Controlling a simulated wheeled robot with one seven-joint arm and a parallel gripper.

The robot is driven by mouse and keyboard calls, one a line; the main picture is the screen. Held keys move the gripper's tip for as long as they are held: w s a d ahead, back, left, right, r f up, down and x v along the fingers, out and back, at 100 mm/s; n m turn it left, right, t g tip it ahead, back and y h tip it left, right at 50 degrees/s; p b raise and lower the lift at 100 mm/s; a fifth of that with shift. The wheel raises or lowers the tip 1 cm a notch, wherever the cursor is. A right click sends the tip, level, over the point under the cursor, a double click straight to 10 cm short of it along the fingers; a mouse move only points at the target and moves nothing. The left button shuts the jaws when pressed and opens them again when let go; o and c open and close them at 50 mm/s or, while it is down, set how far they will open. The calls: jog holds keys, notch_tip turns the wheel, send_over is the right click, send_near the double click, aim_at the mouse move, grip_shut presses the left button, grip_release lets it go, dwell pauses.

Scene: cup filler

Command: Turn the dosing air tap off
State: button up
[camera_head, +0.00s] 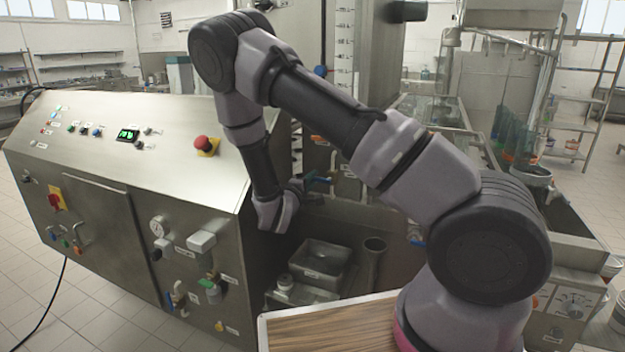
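My arm reaches over the machine, and its wrist is bent down beside the right end of the sloped console. My gripper (298,184) shows only as a small dark shape past the wrist; its fingers cannot be made out. It is close to a blue-green tap handle (319,178) on the machine's inner side; I cannot tell whether they touch. Other taps are a green-handled valve (209,285) on the front panel and a blue handle (416,242) partly behind my arm. The labels are too small to read, so I cannot tell which is the dosing air tap.
The steel console (130,130) has a red emergency button (206,144) near its right end. A pressure gauge (159,226) is on the front. Below my wrist are a steel bin (318,262) and an upright steel tube (372,262). Open floor lies at the left.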

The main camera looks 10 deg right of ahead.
jog(key=o, duration=0.4)
jog(key=shift+c, duration=0.2)
jog(key=shift+s, duration=0.1)
jog(key=v, duration=1)
jog(key=shift+s+a, duration=0.2)
jog(key=shift+s, duration=0.1)
